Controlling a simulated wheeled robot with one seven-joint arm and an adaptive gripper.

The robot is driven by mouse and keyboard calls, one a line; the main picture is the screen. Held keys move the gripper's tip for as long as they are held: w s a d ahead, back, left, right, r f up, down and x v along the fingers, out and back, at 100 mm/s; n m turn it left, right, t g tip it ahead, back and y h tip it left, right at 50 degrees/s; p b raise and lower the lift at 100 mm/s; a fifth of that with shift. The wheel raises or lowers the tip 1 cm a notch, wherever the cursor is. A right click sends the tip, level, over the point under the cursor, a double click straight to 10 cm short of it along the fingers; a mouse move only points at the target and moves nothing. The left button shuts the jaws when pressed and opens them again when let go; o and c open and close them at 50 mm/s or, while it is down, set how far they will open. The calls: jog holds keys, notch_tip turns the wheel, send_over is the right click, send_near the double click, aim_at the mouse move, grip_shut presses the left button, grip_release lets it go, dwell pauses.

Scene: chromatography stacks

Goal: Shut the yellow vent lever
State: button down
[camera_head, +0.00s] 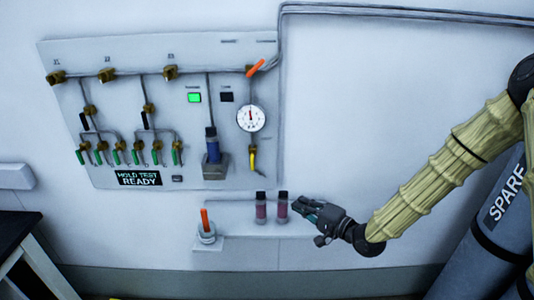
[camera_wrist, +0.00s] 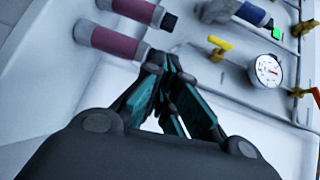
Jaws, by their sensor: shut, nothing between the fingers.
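The yellow vent lever (camera_head: 252,160) is on the wall panel, below the round gauge. In the head view it hangs about vertical, along its pipe. In the wrist view the lever (camera_wrist: 220,43) shows beyond my fingertips, to their right and above. My gripper (camera_head: 300,204) is at the right end of the small shelf, below and right of the lever and apart from it. In the wrist view my gripper (camera_wrist: 165,62) has its fingertips together with nothing between them.
Two purple columns (camera_head: 261,208) (camera_head: 283,206) stand on the shelf (camera_head: 238,218) just left of my gripper. An orange-handled item (camera_head: 205,220) stands further left. The gauge (camera_head: 251,118) and an orange lever (camera_head: 255,67) are above. A grey "SPARE" cylinder (camera_head: 490,225) stands at the right.

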aim_at(252, 163)
notch_tip(252, 163, up, 8)
jog(key=w+y+p, duration=0.1)
jog(key=w, duration=0.1)
jog(key=shift+d+r+t+p, duration=0.15)
jog(key=shift+t+p, duration=0.15)
jog(key=shift+p, duration=0.1)
jog(key=shift+s+a+p+x, duration=0.4)
jog(key=shift+p+x, duration=0.5)
jog(key=shift+x, duration=1.25)
jog(key=shift+s+a+p+x, duration=0.35)
jog(key=shift+p+x, duration=0.5)
jog(key=shift+x, duration=1.25)
jog(key=shift+s+a+p+x, duration=0.4)
jog(key=shift+p+x, duration=0.5)
jog(key=shift+x, duration=1.25)
jog(key=shift+m+y+b, duration=0.3)
jog(key=shift+b, duration=0.35)
